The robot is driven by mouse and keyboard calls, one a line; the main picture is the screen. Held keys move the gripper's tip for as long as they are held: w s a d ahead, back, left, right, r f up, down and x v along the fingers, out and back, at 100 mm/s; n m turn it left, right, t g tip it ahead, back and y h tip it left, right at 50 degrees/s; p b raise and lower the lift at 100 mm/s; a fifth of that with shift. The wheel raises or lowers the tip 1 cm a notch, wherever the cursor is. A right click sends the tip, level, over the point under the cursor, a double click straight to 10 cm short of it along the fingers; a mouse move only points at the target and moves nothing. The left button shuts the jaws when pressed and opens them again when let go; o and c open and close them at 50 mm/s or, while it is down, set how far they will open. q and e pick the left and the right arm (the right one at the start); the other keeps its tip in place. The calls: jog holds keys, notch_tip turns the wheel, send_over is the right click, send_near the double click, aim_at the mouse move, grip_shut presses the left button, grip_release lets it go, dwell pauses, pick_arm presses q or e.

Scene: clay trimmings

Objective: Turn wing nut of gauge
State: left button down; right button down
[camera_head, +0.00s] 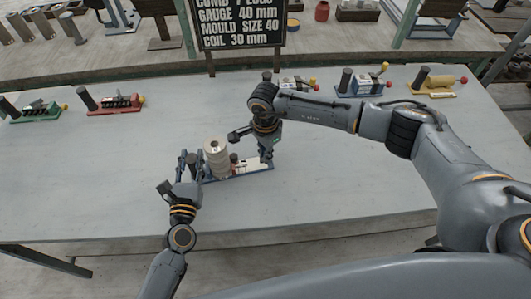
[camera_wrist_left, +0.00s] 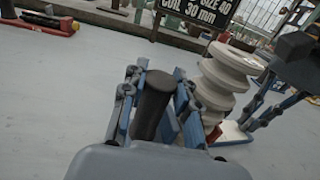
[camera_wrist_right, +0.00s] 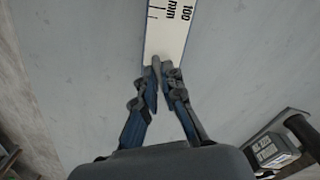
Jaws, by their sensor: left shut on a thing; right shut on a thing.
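The gauge has a blue base with a white scale (camera_wrist_right: 168,35) marked 100 mm. It lies near the table's middle. A pale ribbed insulator (camera_head: 217,158) stands upright on it; it also shows in the left wrist view (camera_wrist_left: 222,80). My left gripper (camera_head: 187,163) is shut around the gauge's dark upright handle (camera_wrist_left: 153,103), left of the insulator. My right gripper (camera_head: 266,158) comes down at the gauge's right end. Its fingertips are shut on a small grey piece (camera_wrist_right: 156,66) at the scale's end, likely the wing nut; its wings are not clearly visible.
More gauges stand on the table: green (camera_head: 38,112) and red (camera_head: 115,103) at the left, blue (camera_head: 365,85) and yellow (camera_head: 435,82) at the back right. A lettered board (camera_head: 240,22) stands behind. The front of the table (camera_head: 330,195) is clear.

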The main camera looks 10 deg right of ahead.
jog(key=m, duration=0.6)
jog(key=shift+w, duration=0.15)
jog(key=m, duration=0.5)
jog(key=shift+w+m, duration=0.1)
jog(key=shift+m, duration=0.2)
jog(key=m, duration=0.4)
jog(key=shift+d+m, duration=0.1)
jog(key=shift+m, duration=0.2)
jog(key=shift+r+m, duration=0.1)
jog(key=shift+m, duration=1.8)
pick_arm(q)
jog(key=shift+f, duration=0.1)
pick_arm(e)
jog(key=c, duration=1.5)
grip_release()
jog(key=shift+o, duration=0.2)
